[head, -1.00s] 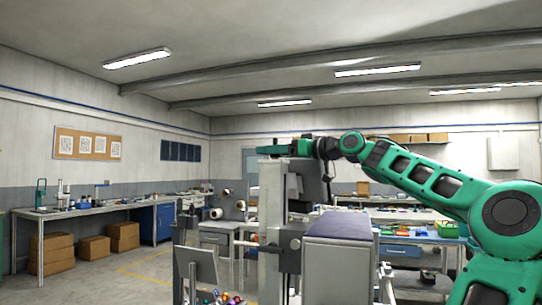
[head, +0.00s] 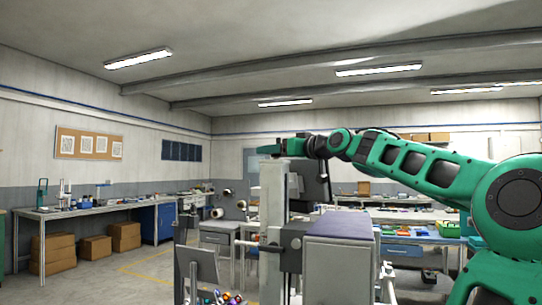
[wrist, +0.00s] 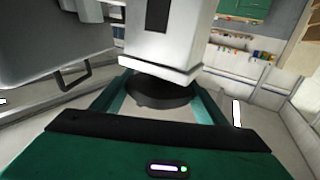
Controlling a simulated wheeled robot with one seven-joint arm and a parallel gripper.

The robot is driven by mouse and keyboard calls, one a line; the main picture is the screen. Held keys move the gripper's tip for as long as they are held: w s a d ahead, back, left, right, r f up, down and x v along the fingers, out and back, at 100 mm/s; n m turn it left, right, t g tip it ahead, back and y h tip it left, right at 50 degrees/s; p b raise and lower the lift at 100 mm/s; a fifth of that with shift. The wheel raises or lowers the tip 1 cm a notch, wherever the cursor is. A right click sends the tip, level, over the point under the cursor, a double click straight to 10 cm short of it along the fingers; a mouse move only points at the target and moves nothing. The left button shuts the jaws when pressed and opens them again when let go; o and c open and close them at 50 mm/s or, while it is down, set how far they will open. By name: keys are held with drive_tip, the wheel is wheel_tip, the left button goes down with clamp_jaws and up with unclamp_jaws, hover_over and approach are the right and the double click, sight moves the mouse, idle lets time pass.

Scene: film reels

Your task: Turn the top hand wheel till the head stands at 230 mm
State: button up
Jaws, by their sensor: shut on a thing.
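A tall pale grey column (head: 272,205) stands in the middle of the head view. My gripper (head: 268,149) is at its top end. In the wrist view a dark round hand wheel (wrist: 160,92) sits below the pale block end of the column (wrist: 160,45), and my gripper (wrist: 163,98) is shut on it, with one teal finger on each side. The wheel's far side is partly hidden by the block. In the head view the wheel is hidden by my gripper. I cannot make out a scale or reading of the head's height.
A grey machine body with a purple top (head: 340,224) stands right of the column. A tilted grey panel (head: 198,266) stands in front at left. A workbench (head: 100,208) with cardboard boxes (head: 125,236) lines the left wall. Floor between is open.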

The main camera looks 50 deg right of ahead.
drive_tip(key=shift+m+g+h, duration=0.3)
drive_tip(key=shift+m+h, duration=0.7)
drive_tip(key=shift+h, duration=0.5)
drive_tip(key=shift+m+g+h, duration=0.3)
drive_tip(key=shift+m+h, duration=0.2)
drive_tip(key=shift+h, duration=0.3)
drive_tip(key=o, duration=1.1)
drive_tip(key=shift+c, duration=0.2)
drive_tip(key=shift+s, duration=0.1)
drive_tip(key=v, duration=1)
drive_tip(key=shift+s+a, duration=0.15)
drive_tip(key=shift+a, duration=0.05)
drive_tip(key=shift+f, duration=0.15)
